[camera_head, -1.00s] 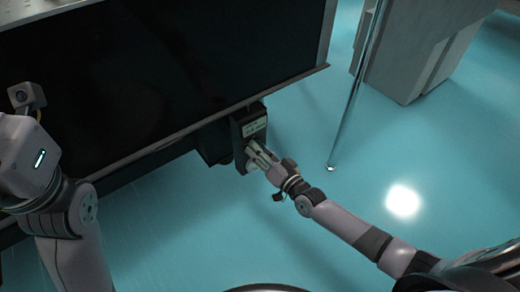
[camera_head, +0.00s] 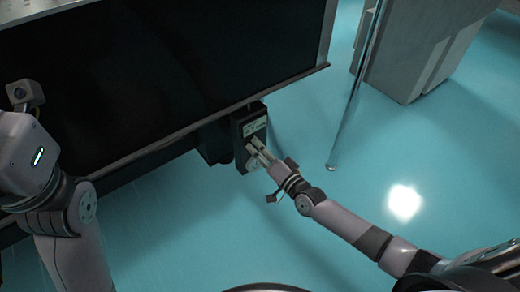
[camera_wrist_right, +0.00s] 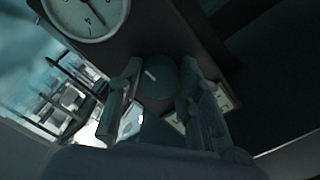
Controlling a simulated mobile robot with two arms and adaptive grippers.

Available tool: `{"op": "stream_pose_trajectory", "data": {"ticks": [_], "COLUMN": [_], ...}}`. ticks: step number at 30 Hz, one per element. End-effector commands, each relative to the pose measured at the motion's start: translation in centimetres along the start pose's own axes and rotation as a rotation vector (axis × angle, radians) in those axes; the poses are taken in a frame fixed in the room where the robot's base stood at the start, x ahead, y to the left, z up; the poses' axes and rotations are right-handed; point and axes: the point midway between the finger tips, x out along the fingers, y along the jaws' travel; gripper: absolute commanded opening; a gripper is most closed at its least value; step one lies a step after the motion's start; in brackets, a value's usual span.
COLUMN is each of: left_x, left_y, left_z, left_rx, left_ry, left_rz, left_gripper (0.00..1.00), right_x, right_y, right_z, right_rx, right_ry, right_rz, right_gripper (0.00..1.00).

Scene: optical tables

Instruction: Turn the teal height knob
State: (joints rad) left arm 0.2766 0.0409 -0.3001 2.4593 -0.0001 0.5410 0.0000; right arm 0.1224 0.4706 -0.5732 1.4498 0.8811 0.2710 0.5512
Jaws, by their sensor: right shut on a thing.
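The teal height knob (camera_wrist_right: 158,76) shows in the right wrist view as a dark teal round knob with a pale mark, between my two fingers. It sits on the face of a dark box (camera_head: 243,128) under the table's edge in the head view, where my gripper hides the knob. My right gripper (camera_head: 256,150) is at the box's front, shut on the knob; its fingers also show in the right wrist view (camera_wrist_right: 155,90). My left arm is at the left edge of the head view; its gripper is not in view.
A pale label (camera_head: 255,127) is on the box. The dark-fronted table (camera_head: 170,70) fills the upper left. A thin metal pole (camera_head: 350,110) and a grey cabinet (camera_head: 415,55) stand at right.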

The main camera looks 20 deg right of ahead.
Motion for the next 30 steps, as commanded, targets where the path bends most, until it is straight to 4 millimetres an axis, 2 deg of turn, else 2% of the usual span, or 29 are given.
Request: {"op": "stream_pose_trajectory", "data": {"ticks": [4,5,13,23,26,30], "left_x": [0.0,0.0,0.0,0.1,0.1,0.1], "left_y": [0.0,0.0,0.0,0.0,0.0,0.0], "left_z": [0.0,0.0,-0.1,-0.2,-0.2,-0.1], "left_rx": [0.000,0.000,0.000,0.001,0.001,0.000], "left_ry": [0.001,0.001,0.003,0.007,0.006,0.004], "left_rz": [0.000,0.000,0.000,0.000,-0.001,-0.001], "left_gripper": [0.40,0.40,0.40,0.40,0.40,0.40], "right_x": [0.0,0.0,0.0,-0.1,-0.8,-3.0], "right_y": [0.1,0.1,0.1,0.0,0.1,0.2], "right_z": [0.0,0.0,0.0,0.0,0.1,0.1], "right_rx": [-0.001,-0.001,-0.001,-0.001,-0.001,-0.001], "right_ry": [0.000,0.000,0.000,0.000,-0.001,-0.003], "right_rz": [0.002,0.002,0.001,0.001,0.001,0.003], "right_gripper": [0.05,0.33,0.51,0.53,0.53,0.53]}}
